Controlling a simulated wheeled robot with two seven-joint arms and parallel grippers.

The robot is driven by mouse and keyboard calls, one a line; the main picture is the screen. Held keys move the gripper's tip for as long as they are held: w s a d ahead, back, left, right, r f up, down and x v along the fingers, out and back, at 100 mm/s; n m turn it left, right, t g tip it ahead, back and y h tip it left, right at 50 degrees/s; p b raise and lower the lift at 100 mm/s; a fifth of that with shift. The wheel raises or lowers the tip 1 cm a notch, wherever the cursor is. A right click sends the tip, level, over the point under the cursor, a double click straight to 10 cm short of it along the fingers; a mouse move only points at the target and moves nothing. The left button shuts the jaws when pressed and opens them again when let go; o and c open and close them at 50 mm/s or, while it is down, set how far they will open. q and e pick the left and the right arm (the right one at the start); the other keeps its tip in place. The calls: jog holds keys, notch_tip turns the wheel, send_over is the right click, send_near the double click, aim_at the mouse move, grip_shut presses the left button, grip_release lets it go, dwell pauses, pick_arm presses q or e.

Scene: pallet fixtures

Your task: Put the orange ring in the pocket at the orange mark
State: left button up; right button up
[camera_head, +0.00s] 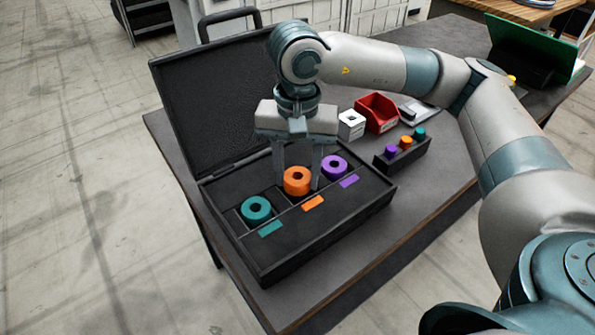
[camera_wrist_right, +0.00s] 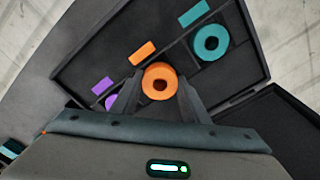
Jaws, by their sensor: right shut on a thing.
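The orange ring (camera_head: 297,181) is between the fingers of my right gripper (camera_head: 296,178), which is shut on it and points down. It also shows in the wrist view (camera_wrist_right: 159,82), between the fingertips. The ring is over the middle pocket of the open black case, behind the orange mark (camera_head: 313,203). It looks slightly raised, but I cannot tell whether it touches the pocket floor. The ring hides most of that pocket. The orange mark also shows in the wrist view (camera_wrist_right: 142,53). My left gripper is not in view.
A teal ring (camera_head: 256,210) and a purple ring (camera_head: 334,168) sit in the neighbouring pockets, beside their marks. The open case lid (camera_head: 205,110) stands behind. A black holder with coloured pegs (camera_head: 403,155), a red bin (camera_head: 377,113) and a white box (camera_head: 351,125) are to the right.

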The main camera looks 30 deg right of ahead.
jog(key=shift+f+b, duration=0.4)
jog(key=shift+f, duration=0.05)
jog(key=o, duration=1.6)
jog(key=shift+o, duration=0.2)
jog(key=shift+r, duration=0.15)
jog(key=shift+r+p, duration=1.9)
jog(key=shift+r, duration=2.55)
